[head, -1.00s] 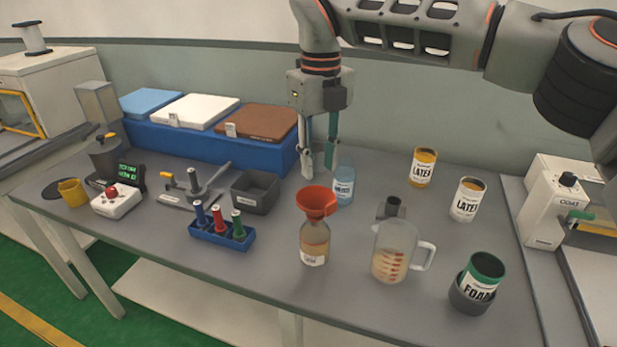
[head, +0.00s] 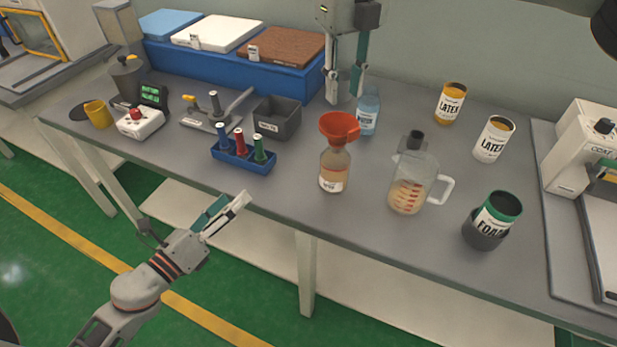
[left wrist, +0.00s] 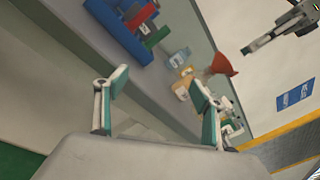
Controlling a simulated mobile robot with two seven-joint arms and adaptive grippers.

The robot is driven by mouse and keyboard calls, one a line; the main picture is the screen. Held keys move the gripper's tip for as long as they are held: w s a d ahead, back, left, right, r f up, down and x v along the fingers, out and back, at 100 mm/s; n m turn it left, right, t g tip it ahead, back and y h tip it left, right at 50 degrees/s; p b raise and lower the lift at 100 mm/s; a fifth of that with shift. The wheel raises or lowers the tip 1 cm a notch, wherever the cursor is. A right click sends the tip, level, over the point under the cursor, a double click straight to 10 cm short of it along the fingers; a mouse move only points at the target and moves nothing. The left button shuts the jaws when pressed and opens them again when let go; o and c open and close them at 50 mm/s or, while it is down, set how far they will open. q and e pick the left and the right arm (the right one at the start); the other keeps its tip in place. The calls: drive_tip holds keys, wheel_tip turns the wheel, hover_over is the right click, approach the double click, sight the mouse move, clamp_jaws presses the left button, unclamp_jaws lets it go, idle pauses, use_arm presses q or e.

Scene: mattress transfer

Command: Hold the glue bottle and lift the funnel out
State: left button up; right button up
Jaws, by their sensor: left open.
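The glue bottle (head: 334,175), clear with amber contents and a pale label, stands upright near the front edge of the table. The orange-red funnel (head: 339,127) sits in its mouth; its spout is hidden. The funnel (left wrist: 221,66) and the bottle (left wrist: 182,84) also show in the left wrist view. My left gripper (head: 235,203) is open and empty, in front of the table edge, left of the bottle and apart from it. My right gripper (head: 344,96) hangs behind and above the funnel, fingers apart and empty, near the blue bottle.
A blue bottle (head: 368,115) is behind.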

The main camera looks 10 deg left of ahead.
sight(322, 172)
use_arm(q)
drive_tip(key=w+d+m+g+h, duration=0.1)
drive_tip(key=w+d+m+h, duration=0.1)
drive_tip(key=d+m, duration=0.2)
drive_tip(key=w+d+r+m+g+h, duration=0.1)
drive_tip(key=w+d+m+g+h, duration=0.1)
drive_tip(key=d, duration=0.5)
drive_tip(key=w+d+r+m+g+h, duration=0.1)
drive_tip(key=w+d+m+g+h, duration=0.1)
drive_tip(key=d+m, duration=0.3)
drive_tip(key=shift+w+d+m, duration=0.35)
drive_tip(key=shift+w+m, duration=0.4)
drive_tip(key=shift+m, duration=0.15)
drive_tip(key=shift+x, duration=3.9)
drive_tip(key=shift+f, duration=0.1)
